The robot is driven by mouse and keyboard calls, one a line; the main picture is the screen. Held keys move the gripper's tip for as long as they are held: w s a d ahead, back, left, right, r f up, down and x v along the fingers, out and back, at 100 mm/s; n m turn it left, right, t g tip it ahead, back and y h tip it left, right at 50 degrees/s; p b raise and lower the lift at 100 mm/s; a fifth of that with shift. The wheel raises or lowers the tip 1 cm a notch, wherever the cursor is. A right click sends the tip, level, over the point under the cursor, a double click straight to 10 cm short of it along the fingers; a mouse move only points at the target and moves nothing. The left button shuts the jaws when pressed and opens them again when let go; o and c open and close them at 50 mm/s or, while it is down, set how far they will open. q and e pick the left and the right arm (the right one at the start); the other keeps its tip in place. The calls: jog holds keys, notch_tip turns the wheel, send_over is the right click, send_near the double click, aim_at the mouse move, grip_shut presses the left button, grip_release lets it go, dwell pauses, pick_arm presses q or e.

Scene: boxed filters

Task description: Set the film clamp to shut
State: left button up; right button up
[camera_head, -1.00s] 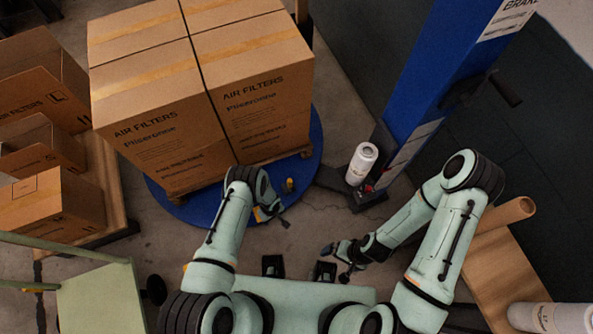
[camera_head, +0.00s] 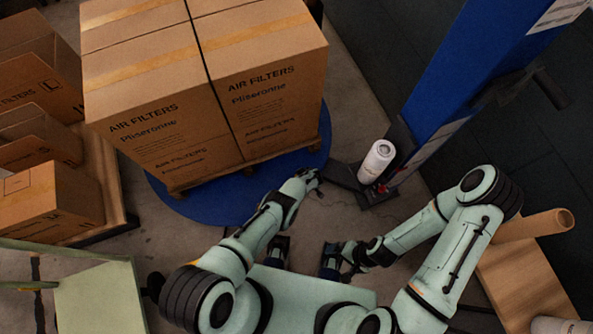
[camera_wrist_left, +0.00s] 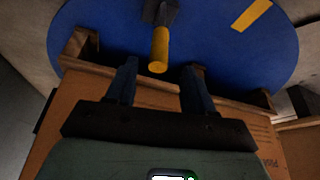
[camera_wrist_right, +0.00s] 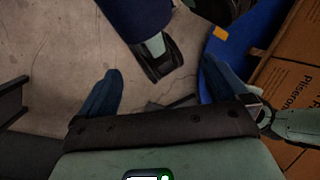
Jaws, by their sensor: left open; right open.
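The film clamp shows in the left wrist view as a dark block with a yellow handle (camera_wrist_left: 160,48), standing on the blue turntable (camera_wrist_left: 95,28) near the pallet. The handle points toward me, its end lying between the spread fingertips of my left gripper (camera_wrist_left: 160,68); I cannot tell whether they touch it. In the head view my left gripper (camera_head: 310,178) is at the turntable's front right edge and hides the clamp. My right gripper (camera_head: 340,262) is open and empty, low in front of my body; its spread fingers also show in the right wrist view (camera_wrist_right: 155,90).
Taped air filter boxes (camera_head: 205,100) stand on a pallet on the turntable. A blue mast (camera_head: 450,75) with a white film roll (camera_head: 377,161) stands to the right. Smaller cartons (camera_head: 45,205) are at left, a brown tube (camera_head: 535,225) at right. Grey floor lies between.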

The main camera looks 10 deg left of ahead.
pick_arm(q)
jog(key=b+x, duration=0.7)
jog(key=b, duration=0.1)
jog(key=shift+f, duration=0.2)
jog(key=shift+w+a+f+b, duration=0.2)
jog(key=shift+w+f+b, duration=0.1)
jog(key=shift+f+b, duration=0.25)
jog(key=shift+r, duration=0.1)
pick_arm(e)
jog(key=w+f+t, duration=0.1)
jog(key=w+f, duration=0.2)
jog(key=f, duration=0.6)
jog(key=shift+d+t, duration=0.25)
jog(key=shift+t, duration=0.05)
pick_arm(q)
grip_shut()
jog(key=shift+w+d+f+g+y+b, duration=0.1)
jog(key=shift+w+d+g+y+b, duration=0.4)
jog(key=shift+b, duration=1.4)
jog(key=shift+w+d+f+g+y+b, duration=0.1)
jog(key=shift+w+d+g+y+b, duration=0.4)
jog(key=shift+b, duration=1.4)
pick_arm(e)
jog(key=w+d+f+m+t+h, duration=0.1)
jog(key=w+d+f+t+h, duration=0.1)
jog(key=w+d+f, duration=0.3)
jog(key=shift+w+f, duration=1.15)
jog(key=shift+f, duration=1.05)
